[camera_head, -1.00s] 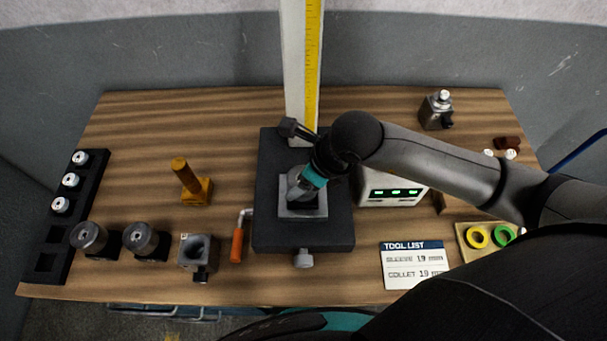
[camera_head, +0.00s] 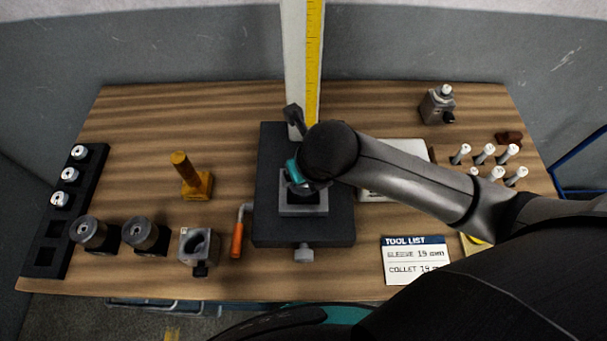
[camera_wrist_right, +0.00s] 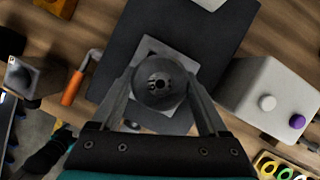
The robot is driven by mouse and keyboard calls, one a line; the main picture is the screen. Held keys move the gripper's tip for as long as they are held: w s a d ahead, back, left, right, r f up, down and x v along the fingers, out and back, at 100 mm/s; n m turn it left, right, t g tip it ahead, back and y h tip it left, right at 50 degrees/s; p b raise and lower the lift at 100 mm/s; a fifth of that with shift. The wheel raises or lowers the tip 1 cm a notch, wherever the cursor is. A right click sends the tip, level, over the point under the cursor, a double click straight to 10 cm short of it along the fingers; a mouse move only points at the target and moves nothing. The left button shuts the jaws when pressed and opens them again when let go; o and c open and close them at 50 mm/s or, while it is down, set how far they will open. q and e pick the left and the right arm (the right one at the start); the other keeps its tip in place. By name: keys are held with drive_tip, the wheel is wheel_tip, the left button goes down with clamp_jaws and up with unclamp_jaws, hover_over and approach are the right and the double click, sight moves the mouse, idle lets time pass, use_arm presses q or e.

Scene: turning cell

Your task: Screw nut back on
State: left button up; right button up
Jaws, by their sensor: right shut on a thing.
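The nut (camera_wrist_right: 161,84) is a round dark metal piece with a hole in its middle, seen from above in the right wrist view. My right gripper (camera_wrist_right: 160,88) is shut around it, one finger on each side. The nut sits over the square grey block (camera_head: 303,207) on the dark base plate (camera_head: 333,229). In the head view my right arm and hand cover the nut, and the gripper (camera_head: 300,185) points down at the block. I cannot tell how the nut sits on its thread.
A grey-white box (camera_wrist_right: 267,92) stands right of the base plate. A tall column with a yellow scale (camera_head: 313,60) rises behind.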

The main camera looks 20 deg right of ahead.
drive_tip(key=m+b, duration=0.1)
drive_tip(key=m+h+b, duration=0.1)
drive_tip(key=b, duration=0.1)
drive_tip(key=shift+w+d+f+m, duration=0.1)
drive_tip(key=shift+w+f+m, duration=0.05)
drive_tip(key=shift+m, duration=0.15)
drive_tip(key=shift+m+h+b, duration=0.4)
drive_tip(key=shift+m+b, duration=0.25)
drive_tip(key=shift+m, duration=0.85)
drive_tip(key=shift+r+h, duration=0.2)
drive_tip(key=shift+h, duration=0.1)
drive_tip(key=shift+r+m, duration=0.1)
drive_tip(key=shift+m, duration=0.7)
drive_tip(key=shift+r+m+g+h+p, duration=0.1)
drive_tip(key=shift+m+g+h+p, duration=0.3)
drive_tip(key=shift+m+h+p, duration=0.25)
drive_tip(key=shift+d+m, duration=0.1)
drive_tip(key=shift+m, duration=0.25)
